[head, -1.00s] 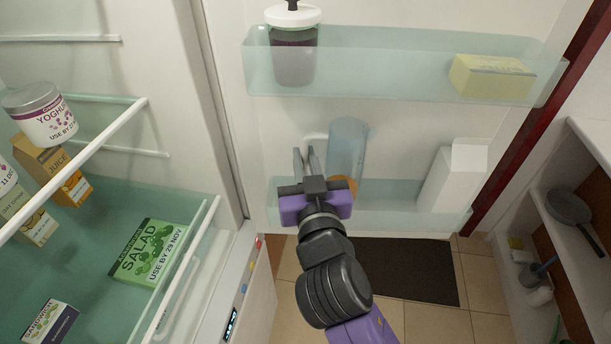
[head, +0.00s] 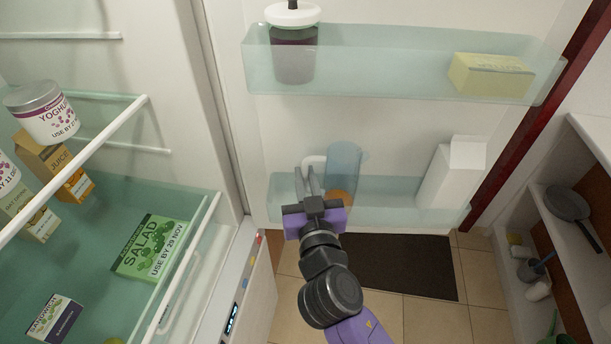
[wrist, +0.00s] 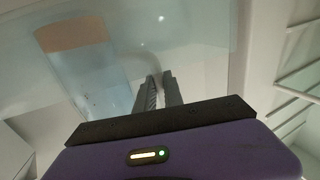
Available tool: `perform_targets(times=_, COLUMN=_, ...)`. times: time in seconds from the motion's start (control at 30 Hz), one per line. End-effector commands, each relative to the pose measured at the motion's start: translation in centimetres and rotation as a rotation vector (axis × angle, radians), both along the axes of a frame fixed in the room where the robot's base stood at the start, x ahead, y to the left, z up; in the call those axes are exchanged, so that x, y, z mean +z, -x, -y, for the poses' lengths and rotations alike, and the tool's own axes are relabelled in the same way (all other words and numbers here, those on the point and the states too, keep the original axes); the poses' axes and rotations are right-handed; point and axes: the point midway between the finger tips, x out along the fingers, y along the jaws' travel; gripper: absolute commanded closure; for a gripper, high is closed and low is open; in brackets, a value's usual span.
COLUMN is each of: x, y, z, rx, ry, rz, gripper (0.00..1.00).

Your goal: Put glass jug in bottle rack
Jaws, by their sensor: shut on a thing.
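The glass jug (head: 345,165) is a tall, bluish see-through cylinder with a pale handle on its left and something orange in its lower part. It stands about upright at the lower door shelf, the bottle rack (head: 400,213), its lower part seen behind the clear front. I cannot tell whether its base touches the rack floor. My gripper (head: 308,182) is shut on the jug's handle, left of the body. In the wrist view, the jug (wrist: 88,75) lies left of my closed fingers (wrist: 158,88); the handle is hard to make out there.
A white carton (head: 452,175) stands in the rack's right part. The upper door shelf (head: 400,75) holds a dark jar (head: 294,58) and a yellow box (head: 490,75). Fridge shelves with salad (head: 150,247), yoghurt (head: 43,112) and juice are left. An open side shelf (head: 565,235) is right.

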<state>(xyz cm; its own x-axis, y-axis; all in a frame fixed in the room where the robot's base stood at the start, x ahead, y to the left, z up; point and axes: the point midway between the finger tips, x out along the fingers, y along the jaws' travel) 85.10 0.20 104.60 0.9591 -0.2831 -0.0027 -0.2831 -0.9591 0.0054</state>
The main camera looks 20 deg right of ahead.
Motion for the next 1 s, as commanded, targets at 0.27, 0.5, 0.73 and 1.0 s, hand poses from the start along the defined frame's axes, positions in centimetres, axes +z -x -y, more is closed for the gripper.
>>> perform_targets(times=0.27, x=-0.3, y=0.0, z=0.0, rx=-0.001, ry=-0.001, rz=0.0, gripper=0.86)
perform_targets(times=0.5, x=-0.2, y=0.0, z=0.0, rx=-0.001, ry=-0.001, rz=0.0, gripper=0.66)
perform_targets(times=0.73, x=0.2, y=0.0, z=0.0, rx=-0.001, ry=0.0, rz=0.0, gripper=0.66)
perform_targets(times=1.0, x=-0.4, y=4.4, z=-1.3, rx=0.001, ry=0.0, rz=-0.001, gripper=0.66)
